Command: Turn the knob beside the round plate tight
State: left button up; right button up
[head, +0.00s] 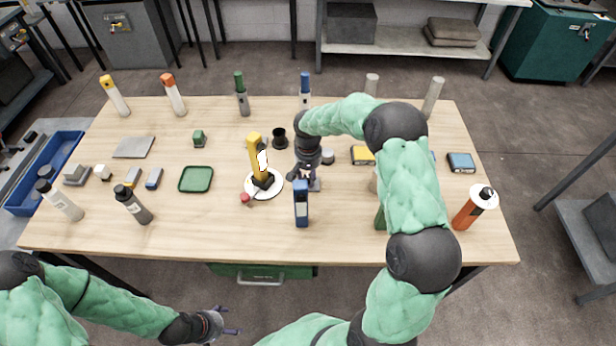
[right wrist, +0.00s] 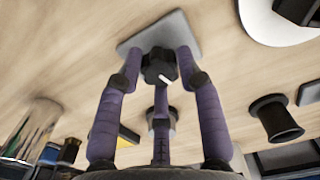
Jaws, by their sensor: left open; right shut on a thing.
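The white round plate (head: 276,190) lies on the table with a yellow upright piece (head: 254,150) on a black foot standing on it. It also shows in the right wrist view (right wrist: 262,26) at the top right. Beside it is the black knob (right wrist: 158,66) with a white mark, on a grey square base (right wrist: 182,32). My right gripper (head: 306,176) reaches down to it from above, its purple fingers (right wrist: 158,72) shut around the knob. My left gripper (head: 231,322) is open and empty, in front of the table.
A blue bottle-like piece (head: 301,204) stands just in front of my right gripper. A black spool (head: 279,138) stands behind the plate. A red ball-like end (head: 245,198) is at the plate's front-left edge. A green tray (head: 196,191) lies to the left.

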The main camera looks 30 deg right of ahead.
aim_at(308, 177)
jog(key=shift+m, duration=1.2)
jog(key=o, duration=1.1)
jog(key=shift+o, duration=0.2)
notch_tip(308, 177, up, 12)
